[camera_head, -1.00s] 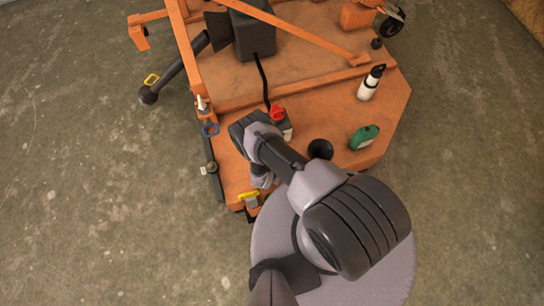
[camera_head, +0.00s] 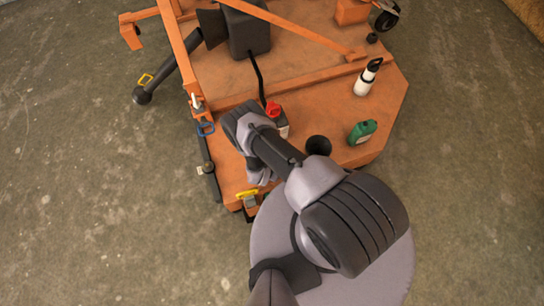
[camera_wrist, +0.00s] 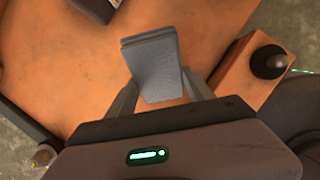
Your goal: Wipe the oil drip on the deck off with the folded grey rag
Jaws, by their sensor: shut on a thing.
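The folded grey rag (camera_wrist: 152,62) is between the two fingers of my gripper (camera_wrist: 160,82) in the wrist view. My gripper is shut on it, and the rag extends beyond the fingertips over the orange deck (camera_wrist: 85,60). I cannot tell whether the rag touches the deck. In the head view the deck (camera_head: 310,95) is partly covered by my arm, and the gripper sits low near its front left edge, mostly hidden under the wrist. No oil drip can be made out in either view; rag or arm may hide it.
A red-capped container (camera_head: 274,110) stands close to my wrist. A black cup-like part (camera_head: 318,146), a green bottle (camera_head: 362,132) and a white bottle with black top (camera_head: 368,78) are to the right. A yellow clip (camera_head: 247,193) is at the front edge. Concrete floor surrounds the machine.

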